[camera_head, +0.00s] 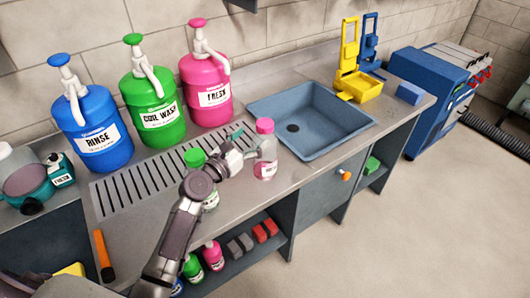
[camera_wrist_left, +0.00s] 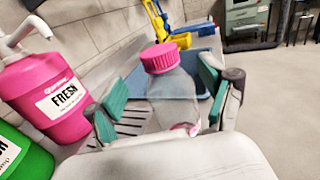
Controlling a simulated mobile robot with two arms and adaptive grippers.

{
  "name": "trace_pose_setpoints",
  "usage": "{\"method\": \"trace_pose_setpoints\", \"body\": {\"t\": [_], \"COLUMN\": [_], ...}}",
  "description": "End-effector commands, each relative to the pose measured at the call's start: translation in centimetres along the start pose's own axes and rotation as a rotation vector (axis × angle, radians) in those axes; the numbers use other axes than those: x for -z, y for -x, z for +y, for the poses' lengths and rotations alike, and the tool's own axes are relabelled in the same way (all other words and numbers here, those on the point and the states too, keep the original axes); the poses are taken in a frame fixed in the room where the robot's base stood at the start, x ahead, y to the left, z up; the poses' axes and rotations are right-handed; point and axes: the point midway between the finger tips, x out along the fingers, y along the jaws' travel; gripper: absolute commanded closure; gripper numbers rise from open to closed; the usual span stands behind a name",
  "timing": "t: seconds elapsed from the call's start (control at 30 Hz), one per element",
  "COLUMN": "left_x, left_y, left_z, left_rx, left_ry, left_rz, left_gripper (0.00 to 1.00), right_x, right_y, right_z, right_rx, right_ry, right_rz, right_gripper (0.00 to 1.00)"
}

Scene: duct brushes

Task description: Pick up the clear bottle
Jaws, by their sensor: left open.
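The clear bottle (camera_head: 265,152) has a pink cap and a small label and stands upright on the counter, left of the sink. My left gripper (camera_head: 243,148) is just left of it in the head view, with the hand partly over a green-capped bottle (camera_head: 194,158). In the left wrist view, the clear bottle (camera_wrist_left: 172,90) stands between the two green-padded fingers of my left gripper (camera_wrist_left: 158,108). The fingers are open, with a gap visible on the left side of the bottle. Its lower part is hidden by the gripper body. My right gripper is not seen.
Pump jugs in blue (camera_head: 92,128), green (camera_head: 152,100) and pink (camera_head: 206,88) stand behind the ribbed drain area. The blue sink (camera_head: 262,104) lies to the right, with a yellow caddy (camera_head: 347,75) beyond it. An orange-handled tool (camera_head: 103,255) lies at the front left.

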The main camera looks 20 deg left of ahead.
Motion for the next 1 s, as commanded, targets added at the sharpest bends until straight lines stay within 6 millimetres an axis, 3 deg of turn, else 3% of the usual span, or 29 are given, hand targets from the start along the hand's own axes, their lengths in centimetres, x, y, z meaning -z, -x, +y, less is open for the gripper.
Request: {"method": "trace_pose_setpoints", "body": {"t": [0.27,0.53,0.83,0.87,1.0], "left_x": [-0.1,0.0,0.0,0.0,0.0], "left_y": [-2.4,-6.2,-6.9,-6.9,-6.9], "left_z": [0.0,0.0,0.0,0.0,0.0], "left_rx": [0.001,0.001,0.001,0.001,0.001], "left_ry": [-0.003,-0.003,-0.002,-0.002,-0.002], "left_rz": [0.001,0.001,0.001,0.001,0.001], "left_gripper": [0.18,0.18,0.18,0.2,0.43], "right_x": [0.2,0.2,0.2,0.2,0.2], "right_y": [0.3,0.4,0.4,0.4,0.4], "right_z": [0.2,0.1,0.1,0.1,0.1], "right_rx": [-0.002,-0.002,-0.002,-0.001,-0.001], "right_ry": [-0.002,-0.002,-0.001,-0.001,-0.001], "right_rz": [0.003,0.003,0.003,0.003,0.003], "right_gripper": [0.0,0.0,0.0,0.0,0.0]}}
